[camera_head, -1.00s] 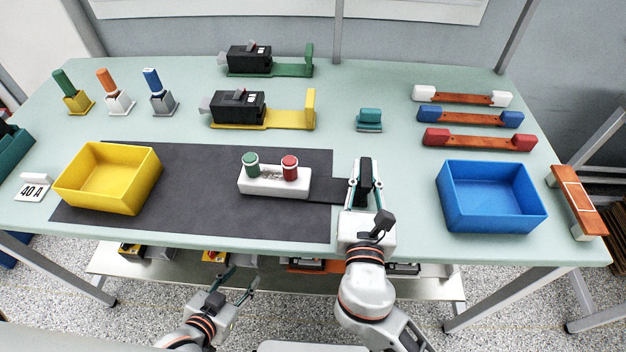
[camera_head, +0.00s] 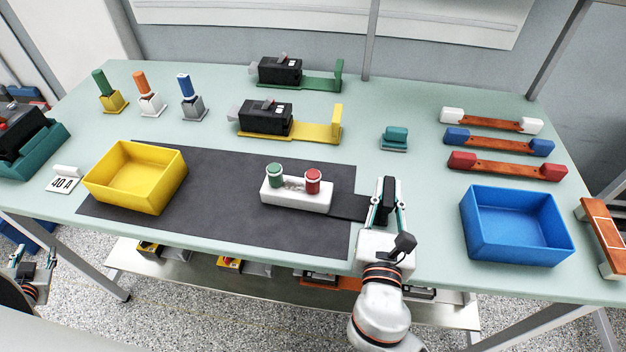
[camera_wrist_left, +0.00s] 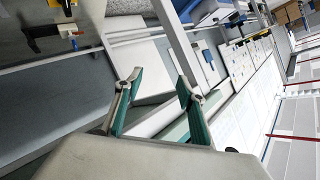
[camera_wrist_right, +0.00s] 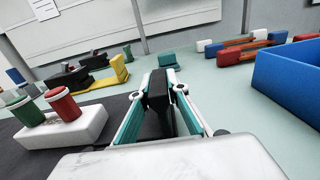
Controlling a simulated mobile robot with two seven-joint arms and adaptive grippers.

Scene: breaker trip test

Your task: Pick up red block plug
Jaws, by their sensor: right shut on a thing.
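The red plug (camera_head: 313,181) stands upright in the white block (camera_head: 297,197), beside the green plug (camera_head: 275,176). The red plug also shows at the left of the right wrist view (camera_wrist_right: 62,103). My right gripper (camera_head: 389,203) is to the right of the block, shut on a black upright piece (camera_head: 388,190). A dark strip (camera_head: 347,207) runs from the block towards that piece; my fingers hide where they meet. The right wrist view shows the black piece between the fingers (camera_wrist_right: 160,95). My left gripper (camera_head: 35,268) is open and empty, off the table at far left.
A yellow bin (camera_head: 168,184) stands left of the block, a blue bin (camera_head: 484,243) right of my right gripper. Breakers on yellow (camera_head: 312,133) and green holders stand behind. The dark mat (camera_head: 225,215) between yellow bin and block is clear.

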